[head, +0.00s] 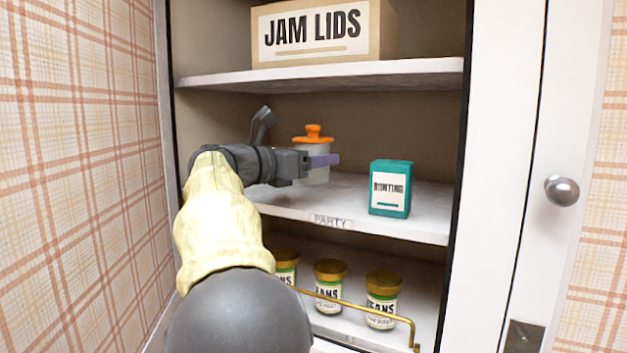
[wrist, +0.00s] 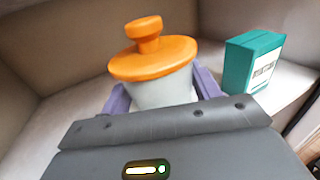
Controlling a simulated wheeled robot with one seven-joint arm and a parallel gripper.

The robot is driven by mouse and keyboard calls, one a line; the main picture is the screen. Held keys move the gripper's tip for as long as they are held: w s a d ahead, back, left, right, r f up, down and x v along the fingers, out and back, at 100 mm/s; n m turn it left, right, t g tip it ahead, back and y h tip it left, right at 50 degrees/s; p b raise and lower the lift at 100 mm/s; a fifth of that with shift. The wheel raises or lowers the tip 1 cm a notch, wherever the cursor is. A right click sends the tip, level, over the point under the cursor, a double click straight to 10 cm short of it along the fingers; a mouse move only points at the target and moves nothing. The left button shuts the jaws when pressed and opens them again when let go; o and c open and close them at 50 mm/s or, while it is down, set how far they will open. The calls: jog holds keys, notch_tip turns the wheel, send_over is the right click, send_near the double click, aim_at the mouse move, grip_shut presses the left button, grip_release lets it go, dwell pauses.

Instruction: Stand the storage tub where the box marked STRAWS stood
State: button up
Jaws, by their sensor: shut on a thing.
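The storage tub (head: 316,174) is a pale round tub with an orange knobbed lid. It is upright at the middle shelf, left of its centre, and shows in the wrist view (wrist: 163,90) between purple fingers. My gripper (head: 326,161) is shut on the tub, with one finger across its near side in the head view. The gripper body hides part of the tub and its base, so I cannot tell whether it touches the shelf. No box marked STRAWS is in view.
A teal box marked BUNTING (head: 390,188) stands right of the tub on the shelf labelled PARTY (head: 331,221). A JAM LIDS box (head: 323,32) is on the shelf above. Several gold-lidded jars (head: 329,286) stand below behind a brass rail (head: 375,311).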

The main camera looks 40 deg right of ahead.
aim_at(302, 181)
jog(key=shift+f, duration=0.15)
jog(key=shift+w+f, duration=0.1)
jog(key=shift+w, duration=0.1)
jog(key=shift+f+p, duration=0.35)
jog(key=shift+f, duration=1.5)
jog(key=shift+s+f, duration=0.1)
jog(key=shift+f, duration=0.1)
jog(key=o, duration=1)
jog(key=shift+c, duration=0.2)
jog(key=shift+r, duration=0.1)
